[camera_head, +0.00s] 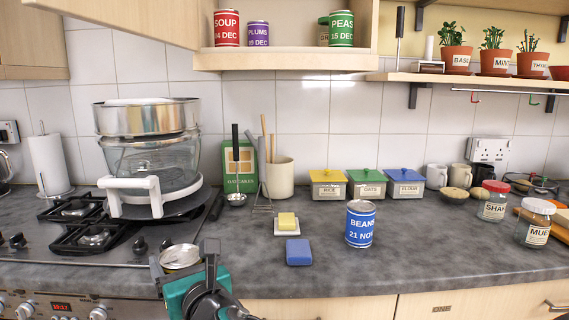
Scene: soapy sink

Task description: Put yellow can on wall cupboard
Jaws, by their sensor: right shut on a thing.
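My right gripper (190,262) is at the bottom left of centre, at the counter's front edge, shut on a can (180,256). The can's round metal lid faces up; its side is mostly hidden by my gripper, so I cannot make out its colour. The wall cupboard (285,62) at the top stands open. In it are a red SOUP can (226,30), a purple PLUMS can (258,34) and a green PEAS can (342,30). There is a clear gap between the plums and peas cans. My left gripper is not in view.
A blue BEANS can (360,225), a blue sponge (299,252) and yellow soap (287,221) are on the counter. A large steamer (148,150) stands at the left. The open cupboard door (130,12) juts out at upper left. Lidded tins (328,185) stand by the wall.

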